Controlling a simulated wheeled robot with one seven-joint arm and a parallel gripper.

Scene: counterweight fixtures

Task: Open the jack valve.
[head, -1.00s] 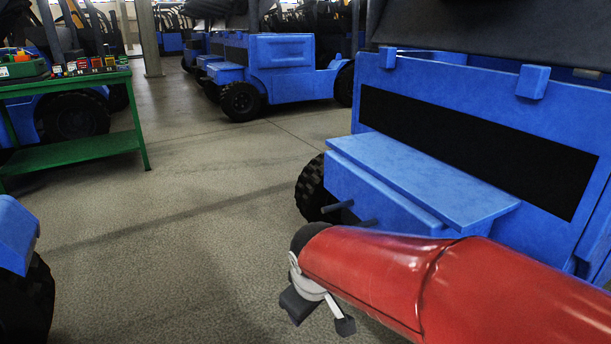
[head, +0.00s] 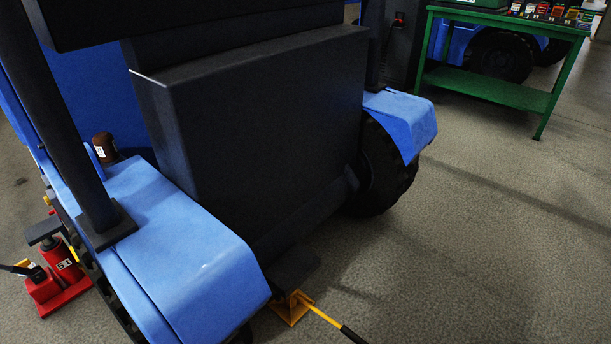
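A red jack (head: 68,262) marked "5 t" stands on the floor at the far left, beside the blue truck's wheel. It has a dark top pad, and a dark handle-like rod reaches to the left picture edge. The jack's valve is too small to make out. A second, yellow jack-like stand (head: 292,308) sits on the floor at the bottom middle under the truck's rear. A yellow bar with a black grip slopes from it to the lower right. My gripper is not in view.
A blue truck (head: 180,250) with a large dark counterweight (head: 260,130) fills the left and middle. A green bench (head: 490,90) with small coloured items stands at the back right. The floor (head: 500,240) on the right is clear.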

